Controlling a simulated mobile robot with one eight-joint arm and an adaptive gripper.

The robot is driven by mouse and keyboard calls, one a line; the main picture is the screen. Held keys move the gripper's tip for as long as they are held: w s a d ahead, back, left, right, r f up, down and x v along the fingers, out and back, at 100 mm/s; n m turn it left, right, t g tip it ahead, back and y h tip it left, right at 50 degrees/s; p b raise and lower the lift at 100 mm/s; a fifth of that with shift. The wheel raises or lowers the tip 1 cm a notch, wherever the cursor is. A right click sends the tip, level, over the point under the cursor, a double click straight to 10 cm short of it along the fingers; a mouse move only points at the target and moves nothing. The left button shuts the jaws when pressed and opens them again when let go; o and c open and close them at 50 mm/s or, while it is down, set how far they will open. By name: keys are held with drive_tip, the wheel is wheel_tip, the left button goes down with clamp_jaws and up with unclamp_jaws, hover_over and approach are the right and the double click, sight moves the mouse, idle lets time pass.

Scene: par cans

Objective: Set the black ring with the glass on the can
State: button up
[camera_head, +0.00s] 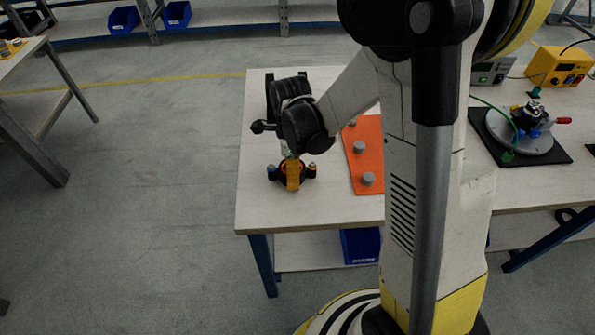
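My gripper (292,178) points down low over the near left part of the light wooden table, below my black wrist. An orange-yellow piece shows at the gripper's lower end, with small dark parts on both sides at the tabletop. I cannot tell which of these are fingers and which belong to a ring, or whether the fingers are closed. A black, ribbed cylindrical body (289,87), possibly the can, shows between dark uprights at the table's back left, partly hidden by my wrist. I cannot clearly make out the black ring or its glass.
An orange mat (365,162) with several small grey cylinders (368,178) lies right of my gripper, partly hidden by my arm. A round grey plate (519,137) with a device stands farther right. Bare tabletop (265,212) lies along the front left.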

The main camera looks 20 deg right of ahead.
drive_tip(key=shift+r, duration=0.1)
drive_tip(key=shift+r+p, duration=2.2)
drive_tip(key=shift+r, duration=0.75)
